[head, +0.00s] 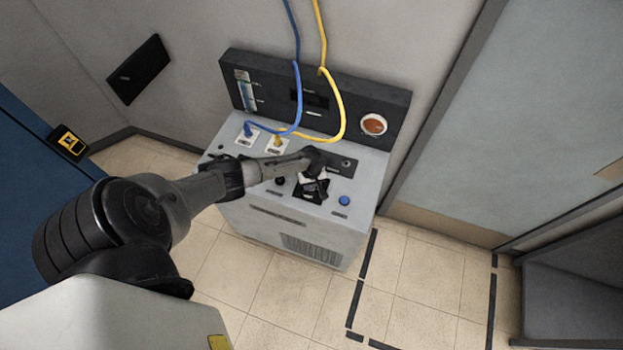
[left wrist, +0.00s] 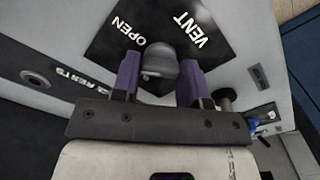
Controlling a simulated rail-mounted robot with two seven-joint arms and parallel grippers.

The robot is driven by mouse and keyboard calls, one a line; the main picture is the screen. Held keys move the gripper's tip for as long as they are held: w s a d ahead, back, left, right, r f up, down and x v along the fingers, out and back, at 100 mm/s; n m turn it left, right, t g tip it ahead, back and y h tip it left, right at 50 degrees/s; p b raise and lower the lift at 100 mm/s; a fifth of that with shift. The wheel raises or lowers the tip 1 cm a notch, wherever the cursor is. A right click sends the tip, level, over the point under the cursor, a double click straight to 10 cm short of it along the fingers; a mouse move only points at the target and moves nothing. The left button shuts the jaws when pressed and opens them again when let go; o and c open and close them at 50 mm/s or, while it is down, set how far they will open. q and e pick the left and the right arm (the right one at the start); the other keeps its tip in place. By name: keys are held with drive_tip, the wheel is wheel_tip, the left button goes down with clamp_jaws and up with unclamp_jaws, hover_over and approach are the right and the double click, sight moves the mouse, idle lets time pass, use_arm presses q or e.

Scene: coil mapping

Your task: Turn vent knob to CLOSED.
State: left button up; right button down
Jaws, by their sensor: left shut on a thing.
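The vent knob (left wrist: 160,62) is a grey rounded knob on a black plate (left wrist: 105,38) lettered VENT and OPEN, seen in the left wrist view. My left gripper (left wrist: 160,78) has its two purple fingers on either side of the knob, shut on it. In the head view the left gripper (head: 313,184) reaches down to the black plate (head: 302,194) on the grey console top (head: 340,215). It hides most of the knob there. No CLOSED lettering can be read. My right gripper is in neither view.
Blue (head: 297,90) and yellow (head: 341,105) hoses run to ports at the console's back left. A blue button (head: 344,201) sits right of the plate. A round orange-brown dial (head: 373,124) is on the dark back panel. Tiled floor right of the console is clear.

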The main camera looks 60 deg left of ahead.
use_arm(q)
drive_tip(key=n+p, duration=0.1)
drive_tip(key=n, duration=0.2)
drive_tip(key=shift+d+r+p, duration=0.1)
drive_tip(key=shift+r+p, duration=0.05)
drive_tip(key=shift+p, duration=0.25)
drive_tip(key=n+p, duration=0.1)
drive_tip(key=n, duration=0.1)
drive_tip(key=shift+n, duration=0.3)
drive_tip(key=shift+n+p, duration=0.6)
drive_tip(key=shift+n, duration=0.6)
drive_tip(key=shift+n+p, duration=0.3)
drive_tip(key=shift+n, duration=1.1)
drive_tip(key=o, duration=0.9)
